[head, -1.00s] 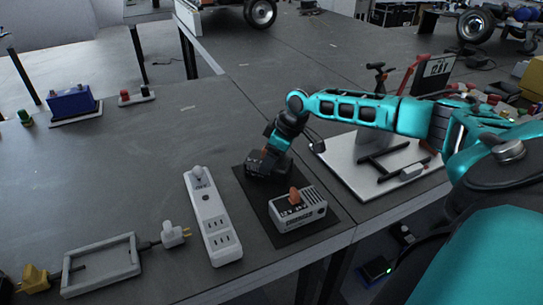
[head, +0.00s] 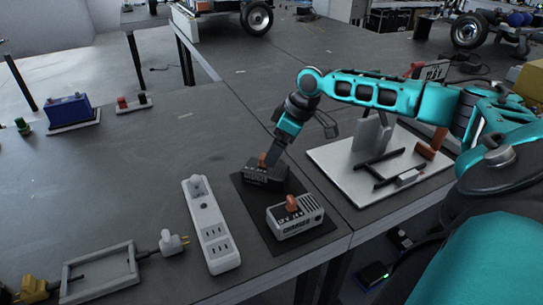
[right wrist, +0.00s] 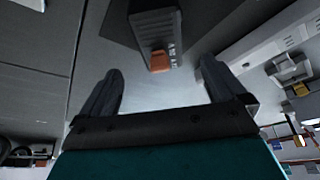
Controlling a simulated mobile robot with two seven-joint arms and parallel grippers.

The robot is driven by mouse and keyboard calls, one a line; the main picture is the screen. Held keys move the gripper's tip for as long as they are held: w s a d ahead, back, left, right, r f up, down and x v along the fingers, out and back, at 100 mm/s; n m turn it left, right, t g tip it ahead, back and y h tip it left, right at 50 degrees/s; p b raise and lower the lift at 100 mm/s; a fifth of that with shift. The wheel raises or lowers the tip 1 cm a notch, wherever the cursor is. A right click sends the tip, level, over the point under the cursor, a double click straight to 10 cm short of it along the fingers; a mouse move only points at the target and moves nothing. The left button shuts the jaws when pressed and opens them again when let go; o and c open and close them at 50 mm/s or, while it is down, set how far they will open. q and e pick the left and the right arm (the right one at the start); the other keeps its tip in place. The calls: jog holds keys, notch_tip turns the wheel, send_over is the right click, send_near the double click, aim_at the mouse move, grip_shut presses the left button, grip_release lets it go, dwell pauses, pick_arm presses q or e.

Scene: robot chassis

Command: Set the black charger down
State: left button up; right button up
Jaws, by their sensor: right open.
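The black charger (head: 262,174), with an orange handle on top, sits on the far part of a dark mat (head: 245,195). My right gripper (head: 273,155) is above it, tilted down, with its fingertips close to the handle. In the right wrist view the gripper (right wrist: 157,80) is open, and the charger (right wrist: 153,28) lies just beyond the fingers with its orange handle between their lines. Nothing is held. A lighter grey charger (head: 297,222) with an orange handle sits on the near part of the mat. My left gripper is out of view.
A white power strip (head: 212,228) with a plug in it lies left of the mat. A loose white plug (head: 172,243) and a grey frame (head: 98,272) are further left.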

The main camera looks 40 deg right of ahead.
jog(key=shift+v, duration=2.25)
